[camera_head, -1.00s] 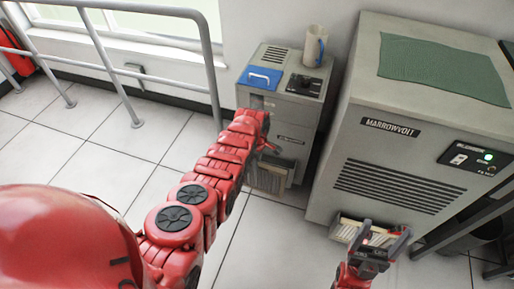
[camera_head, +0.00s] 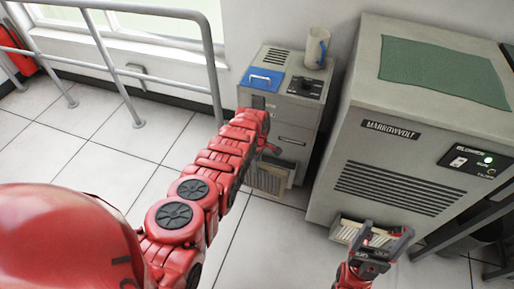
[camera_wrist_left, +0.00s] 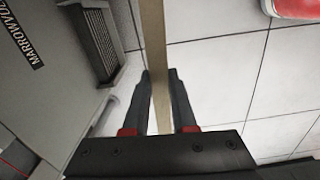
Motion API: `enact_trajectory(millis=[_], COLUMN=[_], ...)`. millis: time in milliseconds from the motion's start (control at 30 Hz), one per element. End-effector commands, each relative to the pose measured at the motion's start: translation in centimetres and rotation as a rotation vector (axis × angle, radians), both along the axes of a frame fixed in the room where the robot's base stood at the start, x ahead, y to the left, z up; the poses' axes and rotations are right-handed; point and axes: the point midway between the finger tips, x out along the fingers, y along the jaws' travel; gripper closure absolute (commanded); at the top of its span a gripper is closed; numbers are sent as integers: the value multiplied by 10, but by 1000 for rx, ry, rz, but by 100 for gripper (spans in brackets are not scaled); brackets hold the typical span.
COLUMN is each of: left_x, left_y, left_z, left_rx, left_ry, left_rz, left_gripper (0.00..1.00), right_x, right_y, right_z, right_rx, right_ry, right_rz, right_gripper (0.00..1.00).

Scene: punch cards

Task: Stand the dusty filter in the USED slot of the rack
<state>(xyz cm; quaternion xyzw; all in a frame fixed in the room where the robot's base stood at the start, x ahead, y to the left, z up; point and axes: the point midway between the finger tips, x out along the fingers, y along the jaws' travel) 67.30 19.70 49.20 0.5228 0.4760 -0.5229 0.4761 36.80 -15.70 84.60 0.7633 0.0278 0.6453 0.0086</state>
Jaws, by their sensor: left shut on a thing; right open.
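My left gripper (camera_wrist_left: 160,100) is shut on a thin tan panel (camera_wrist_left: 154,40), seen edge-on in the left wrist view. In the head view this appears to be the beige pleated filter (camera_head: 267,180), hanging low in front of the small grey cabinet; my left arm partly hides the grip. My right gripper (camera_head: 388,243) is open, in front of a pale slatted part (camera_head: 347,231) low on the MARROWVOLT machine. I cannot make out a USED label or clearly identify the rack.
The small cabinet (camera_head: 293,140) carries a blue item (camera_head: 262,80) and a mug (camera_head: 317,47). The large MARROWVOLT machine (camera_head: 340,150) has a green mat (camera_head: 440,68) on top. A grey railing (camera_head: 100,60) stands at left. The tiled floor between is clear.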

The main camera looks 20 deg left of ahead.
Motion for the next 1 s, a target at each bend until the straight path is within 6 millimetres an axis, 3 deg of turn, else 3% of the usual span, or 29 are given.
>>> enact_trajectory(millis=[1000], left_x=[-4], left_y=[10], left_z=[12], left_rx=[1], left_ry=[1], left_rz=[-64], left_gripper=[100], right_x=[0], right_y=[0], right_z=[18], right_rx=[0], right_ry=[0], right_rz=[0], right_gripper=[20])
